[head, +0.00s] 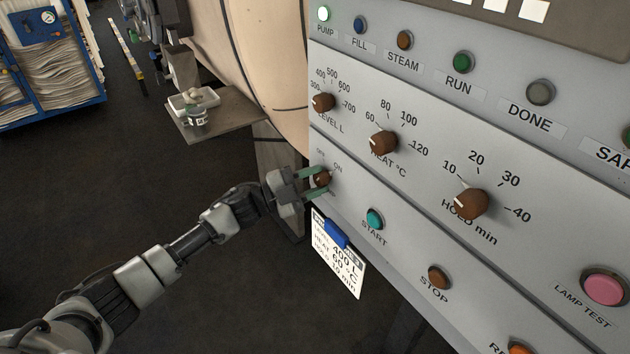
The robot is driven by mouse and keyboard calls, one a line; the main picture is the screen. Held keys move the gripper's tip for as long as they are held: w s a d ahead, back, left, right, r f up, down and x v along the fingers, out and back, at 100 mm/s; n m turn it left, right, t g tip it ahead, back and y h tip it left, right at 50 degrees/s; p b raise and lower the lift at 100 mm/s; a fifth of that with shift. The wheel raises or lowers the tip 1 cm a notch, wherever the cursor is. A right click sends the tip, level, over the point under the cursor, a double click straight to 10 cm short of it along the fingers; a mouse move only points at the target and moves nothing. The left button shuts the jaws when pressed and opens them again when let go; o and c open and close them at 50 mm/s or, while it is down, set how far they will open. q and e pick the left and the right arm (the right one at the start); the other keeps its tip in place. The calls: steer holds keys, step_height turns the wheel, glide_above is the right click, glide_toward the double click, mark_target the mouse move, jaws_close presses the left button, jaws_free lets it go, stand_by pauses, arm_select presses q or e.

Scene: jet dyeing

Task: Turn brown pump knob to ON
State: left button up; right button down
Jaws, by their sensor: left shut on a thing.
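The brown pump knob (322,179) sits on the panel's left edge, below the level knob. Labels OFF and ON show just above it. My left gripper (318,181) reaches in from the left, its green fingers shut around the pump knob. The fingers hide part of the knob, and I cannot tell its exact pointer direction. The PUMP lamp (323,13) at the panel's top left glows pale green-white. My right gripper is not in view.
The level (323,102), heat (383,143) and hold (470,204) knobs sit nearby. The START button (375,219) is right of the gripper. A card (338,262) with a blue clip hangs below. A small shelf (225,117) with a jar stands behind.

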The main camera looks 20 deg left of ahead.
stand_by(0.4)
arm_select(q)
steer(key=o, duration=0.9)
steer(key=b+v, duration=0.1)
steer(key=v, duration=1)
steer(key=shift+d+b, duration=0.1)
steer(key=shift+b, duration=0.25)
